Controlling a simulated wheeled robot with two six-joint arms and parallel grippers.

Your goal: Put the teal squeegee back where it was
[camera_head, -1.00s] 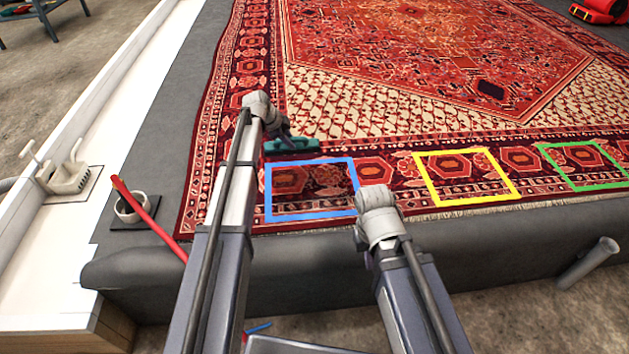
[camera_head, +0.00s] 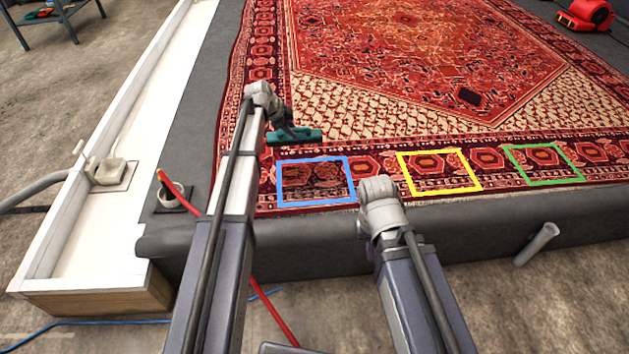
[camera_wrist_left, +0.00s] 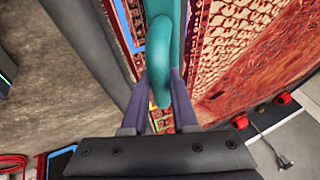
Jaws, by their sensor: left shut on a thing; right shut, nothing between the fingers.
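The teal squeegee (camera_head: 296,138) is held by my left gripper (camera_head: 284,122), above the rug's near left part, just beyond the blue square outline (camera_head: 316,203). In the left wrist view, its teal handle (camera_wrist_left: 163,50) lies between the two fingers of my left gripper (camera_wrist_left: 161,98). The fingers are shut on it. My right arm ends at a wrist in front of the near rug edge, right of the blue outline. The fingers of my right gripper are mostly hidden behind that wrist.
A yellow outline (camera_head: 440,190) and a green outline (camera_head: 545,184) mark the patterned rug (camera_head: 420,60). A red pole (camera_head: 178,192) leans by a round holder (camera_head: 173,194) at the left. A white channel (camera_head: 85,235) runs beyond it. A red machine (camera_head: 586,15) stands far right.

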